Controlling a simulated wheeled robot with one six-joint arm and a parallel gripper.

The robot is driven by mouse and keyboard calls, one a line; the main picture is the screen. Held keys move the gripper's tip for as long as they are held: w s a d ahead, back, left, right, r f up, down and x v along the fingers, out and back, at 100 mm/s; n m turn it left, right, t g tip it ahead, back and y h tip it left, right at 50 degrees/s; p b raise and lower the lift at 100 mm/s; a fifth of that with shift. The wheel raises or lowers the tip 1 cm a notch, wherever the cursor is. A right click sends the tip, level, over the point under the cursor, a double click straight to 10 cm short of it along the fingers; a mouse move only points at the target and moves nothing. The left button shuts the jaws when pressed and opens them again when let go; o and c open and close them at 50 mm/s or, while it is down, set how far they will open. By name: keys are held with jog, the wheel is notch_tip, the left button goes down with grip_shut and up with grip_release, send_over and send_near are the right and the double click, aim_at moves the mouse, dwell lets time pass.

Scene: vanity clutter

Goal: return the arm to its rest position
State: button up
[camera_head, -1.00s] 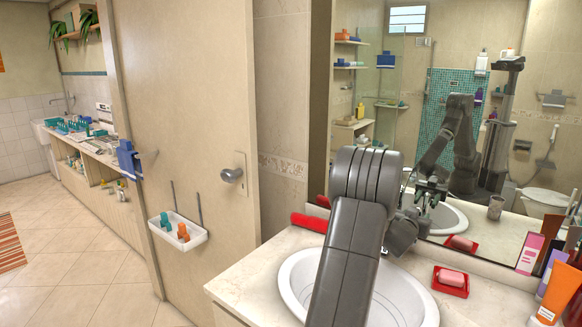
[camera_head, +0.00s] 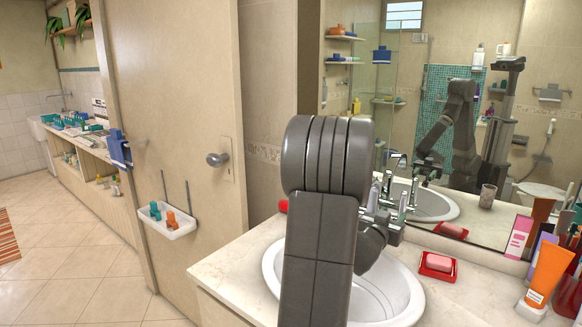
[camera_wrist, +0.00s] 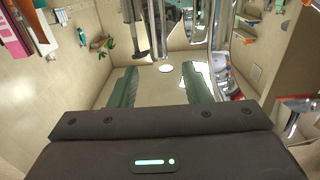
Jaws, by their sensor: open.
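My arm (camera_head: 322,220) rises in front of the sink, with its bend high in the head view. My gripper (camera_head: 396,188) is beyond the arm, above the back of the sink and in front of the mirror. In the wrist view my gripper (camera_wrist: 158,86) shows two green-grey fingers spread apart with nothing between them. The arm hides part of the sink basin and the counter behind it.
The white sink (camera_head: 410,305) is set in a pale counter (camera_head: 225,268). A red soap dish (camera_head: 437,274) with pink soap is right of it. An orange tube (camera_head: 549,272) and other bottles crowd the right edge. The mirror (camera_head: 440,60) stands close behind; a door (camera_head: 180,90) is left.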

jog(key=shift+v, duration=1.2)
